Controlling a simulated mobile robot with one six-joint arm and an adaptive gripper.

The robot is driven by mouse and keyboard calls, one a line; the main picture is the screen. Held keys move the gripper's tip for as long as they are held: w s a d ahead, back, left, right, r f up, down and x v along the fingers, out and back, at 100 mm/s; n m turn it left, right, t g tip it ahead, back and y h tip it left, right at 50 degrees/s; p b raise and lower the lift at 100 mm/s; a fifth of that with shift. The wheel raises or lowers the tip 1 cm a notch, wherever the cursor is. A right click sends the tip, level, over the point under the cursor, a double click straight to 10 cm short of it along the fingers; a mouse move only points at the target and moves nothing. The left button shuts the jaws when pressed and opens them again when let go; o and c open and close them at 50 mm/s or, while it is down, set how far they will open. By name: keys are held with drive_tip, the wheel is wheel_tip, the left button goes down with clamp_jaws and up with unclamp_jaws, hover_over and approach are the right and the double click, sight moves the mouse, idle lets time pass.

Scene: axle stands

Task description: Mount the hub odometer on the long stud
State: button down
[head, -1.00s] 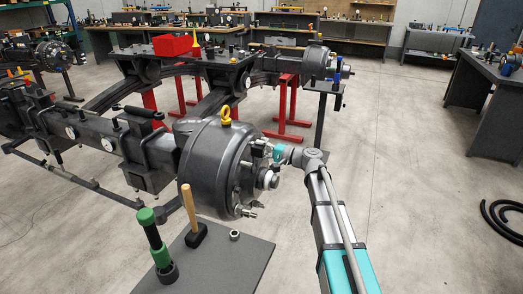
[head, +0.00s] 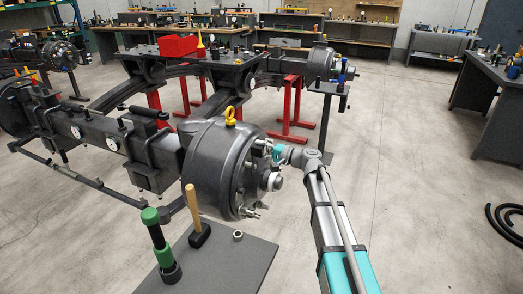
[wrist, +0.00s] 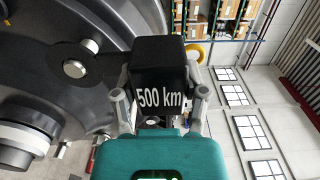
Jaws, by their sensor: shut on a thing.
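The hub odometer (wrist: 158,75) is a black box with "500 km" on its face. My gripper (wrist: 160,100) is shut on it, one grey finger on each side. In the head view my gripper (head: 279,153) is at the right side of the big dark wheel hub (head: 212,165), near its upper studs; the odometer is hard to make out there. Short bright studs (head: 262,206) stick out low on the hub face. In the wrist view a round stud end (wrist: 76,69) shows left of the odometer, apart from it. I cannot tell which stud is the long one.
A yellow lifting eye (head: 230,115) sits on top of the hub. Below stands a dark bench (head: 240,265) with a wooden-handled mallet (head: 197,215), a green-handled tool (head: 158,245) and a nut (head: 238,236).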

sight(252, 147)
drive_tip(key=shift+x, duration=1.7)
drive_tip(key=shift+c, duration=0.2)
unclamp_jaws()
idle(0.4)
drive_tip(key=v, duration=1.2)
drive_tip(key=shift+s, duration=0.1)
idle(0.7)
